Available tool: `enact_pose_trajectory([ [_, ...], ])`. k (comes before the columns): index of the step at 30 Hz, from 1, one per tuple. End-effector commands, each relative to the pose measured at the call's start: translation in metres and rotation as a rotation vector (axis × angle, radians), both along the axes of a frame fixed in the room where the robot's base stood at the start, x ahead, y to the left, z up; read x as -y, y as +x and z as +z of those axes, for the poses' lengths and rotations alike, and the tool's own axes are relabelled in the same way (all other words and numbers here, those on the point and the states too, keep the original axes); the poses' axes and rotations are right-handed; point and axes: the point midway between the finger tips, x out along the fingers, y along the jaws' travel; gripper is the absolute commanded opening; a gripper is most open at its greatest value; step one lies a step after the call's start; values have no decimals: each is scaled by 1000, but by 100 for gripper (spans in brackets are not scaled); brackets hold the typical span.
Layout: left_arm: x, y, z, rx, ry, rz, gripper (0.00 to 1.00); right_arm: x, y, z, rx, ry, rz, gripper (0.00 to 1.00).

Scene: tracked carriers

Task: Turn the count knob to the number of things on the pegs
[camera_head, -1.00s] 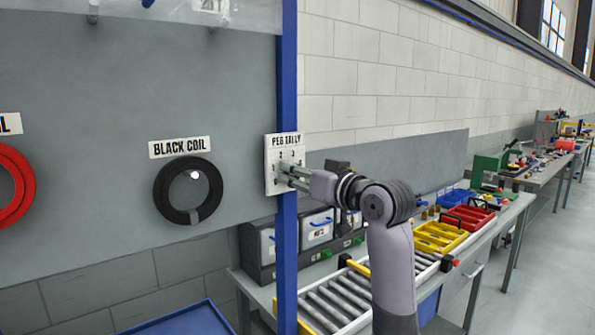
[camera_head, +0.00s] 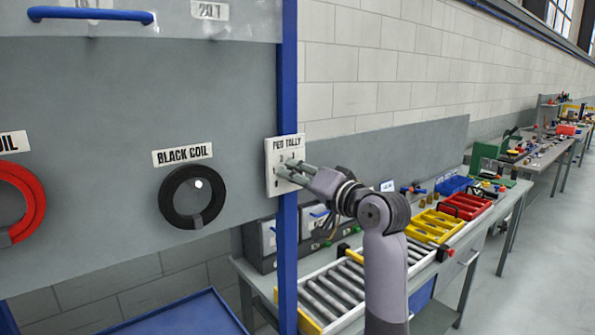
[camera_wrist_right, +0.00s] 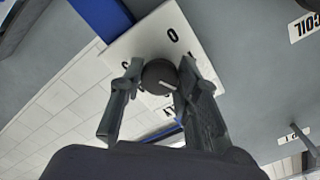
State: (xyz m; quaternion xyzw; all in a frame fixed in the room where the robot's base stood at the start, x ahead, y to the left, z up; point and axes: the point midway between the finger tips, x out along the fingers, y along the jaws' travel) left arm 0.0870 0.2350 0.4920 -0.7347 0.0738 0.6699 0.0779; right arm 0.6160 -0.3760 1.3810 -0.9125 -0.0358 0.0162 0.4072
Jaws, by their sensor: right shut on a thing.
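The white PEG TALLY plate (camera_head: 285,147) is on the blue post at the board's right edge. My right gripper (camera_head: 286,171) reaches it from the right. In the right wrist view its fingers (camera_wrist_right: 160,70) are shut on the round dark count knob (camera_wrist_right: 160,77), one on each side. A 0 shows above the knob there; the pointer's setting I cannot tell. On the grey board, a black coil (camera_head: 171,200) hangs around a pale peg (camera_head: 198,184) and a red coil (camera_head: 37,200) is cut off at the left edge. My left gripper is not in view.
A blue bar-shaped thing (camera_head: 90,15) is at the board's top, left of a 20 T label. A blue tray (camera_head: 190,318) is below the board. Right of the post is a bench with a roller track (camera_head: 335,295) and yellow and red bins (camera_head: 467,206).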

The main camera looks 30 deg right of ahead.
Motion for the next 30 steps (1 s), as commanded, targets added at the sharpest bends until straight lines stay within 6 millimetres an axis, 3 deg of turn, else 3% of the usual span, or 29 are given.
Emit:
enact_pose_trajectory([
  [17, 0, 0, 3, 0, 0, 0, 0, 0, 0, 0, -3, 34, -1, 2],
  [18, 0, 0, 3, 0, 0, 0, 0, 0, 0, -1, -3, 34, -1, 32],
  [26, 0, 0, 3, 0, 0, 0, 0, 0, 0, 0, -3, 33, 0, 49],
  [30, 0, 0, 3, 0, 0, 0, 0, 0, 0, 0, -3, 33, 0, 51],
])
